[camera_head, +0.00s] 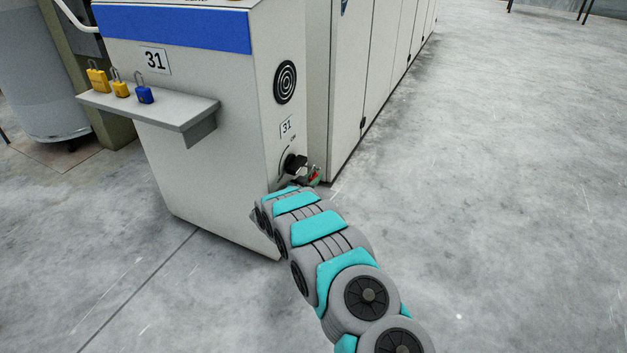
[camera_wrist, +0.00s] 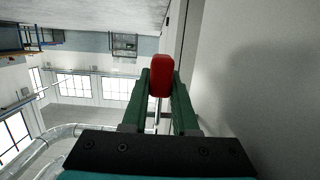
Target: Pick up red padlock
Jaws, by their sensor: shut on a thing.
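The red padlock (camera_wrist: 161,76) is between the two green fingers of my gripper (camera_wrist: 161,84) in the wrist view. The fingers are shut on its body from both sides. A thin metal bar below it may be its shackle. In the head view, my gripper (camera_head: 313,176) shows only in small part beyond my arm, beside the machine's lower front corner. A bit of red shows there, too small to make out clearly.
A black rotary switch (camera_head: 296,165) on the machine (camera_head: 215,150) is close beside my gripper. A shelf (camera_head: 180,114) holds two yellow padlocks (camera_head: 97,79) and a blue padlock (camera_head: 144,95). The floor (camera_head: 480,200) at right is clear.

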